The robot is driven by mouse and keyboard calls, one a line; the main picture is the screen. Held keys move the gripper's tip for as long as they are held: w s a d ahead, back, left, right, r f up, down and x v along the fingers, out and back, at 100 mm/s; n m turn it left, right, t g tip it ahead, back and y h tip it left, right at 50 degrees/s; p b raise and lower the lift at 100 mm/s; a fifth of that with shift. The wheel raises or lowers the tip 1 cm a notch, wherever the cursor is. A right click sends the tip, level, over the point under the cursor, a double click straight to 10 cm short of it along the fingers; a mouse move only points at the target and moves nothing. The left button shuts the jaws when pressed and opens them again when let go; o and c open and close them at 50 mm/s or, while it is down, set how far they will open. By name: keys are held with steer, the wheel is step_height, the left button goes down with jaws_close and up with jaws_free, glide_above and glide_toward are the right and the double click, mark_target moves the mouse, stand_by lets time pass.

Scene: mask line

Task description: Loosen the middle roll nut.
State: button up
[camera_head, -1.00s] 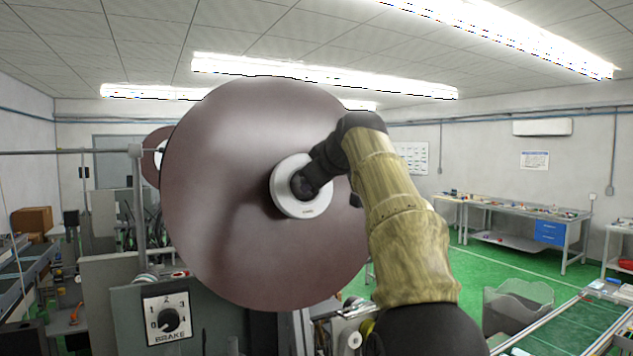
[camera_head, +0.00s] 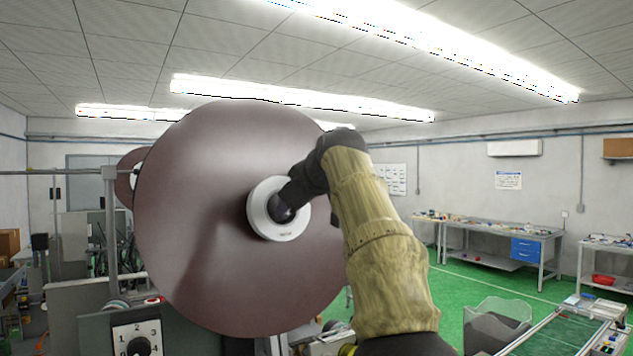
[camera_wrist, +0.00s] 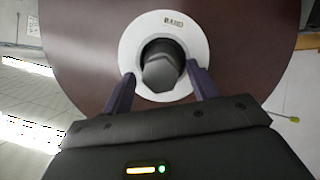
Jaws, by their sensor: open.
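The large brown roll (camera_head: 205,215) stands upright in front of me and fills the left middle of the head view. At its centre is a white round hub (camera_head: 268,225) with a dark nut; in the wrist view the nut (camera_wrist: 161,68) shows as a dark hexagonal end inside the white ring (camera_wrist: 199,42). My gripper (camera_wrist: 160,82) is open, with one finger on each side of the nut's lower part. I cannot tell whether the fingers touch it. In the head view my wrist hides most of the nut and the fingertips.
A brake dial panel (camera_head: 137,340) sits below the roll at the left. A second brown roll (camera_head: 124,180) is partly hidden behind. A grey bin (camera_head: 497,325) stands at the lower right. Workbenches line the far wall, with green floor free before them.

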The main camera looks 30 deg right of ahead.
steer(key=b+v, duration=0.1)
steer(key=v, duration=1.4)
steer(key=shift+s, duration=0.4)
steer(key=shift+r, duration=0.1)
steer(key=w+a+f+m+g+b, duration=0.1)
steer(key=w+f, duration=0.3)
steer(key=f, duration=0.5)
steer(key=w+a+f+m+g+b, duration=0.1)
steer(key=w+f+m+g, duration=0.1)
steer(key=w+f, duration=0.45)
steer(key=a+f+m+g+y+b, duration=0.1)
steer(key=a+f, duration=0.1)
steer(key=f, duration=0.8)
steer(key=a+f+g+b, duration=0.1)
steer(key=a+f, duration=0.2)
steer(key=f, duration=0.8)
steer(key=s+a+f+g+b, duration=0.1)
steer(key=s+a+f, duration=0.2)
steer(key=s+f, duration=0.4)
steer(key=s+a+f+g+b, duration=0.1)
steer(key=s+f, duration=0.5)
steer(key=f, duration=0.8)
steer(key=s+a+f+m+g+b, duration=0.1)
steer(key=s+a+f+g, duration=0.2)
steer(key=f, duration=0.7)
steer(key=s+a, duration=0.2)
steer(key=s, duration=0.2)
steer(key=shift+s+a+f, duration=0.15)
steer(key=shift+s+a, duration=0.1)
steer(key=shift+s, duration=0.1)
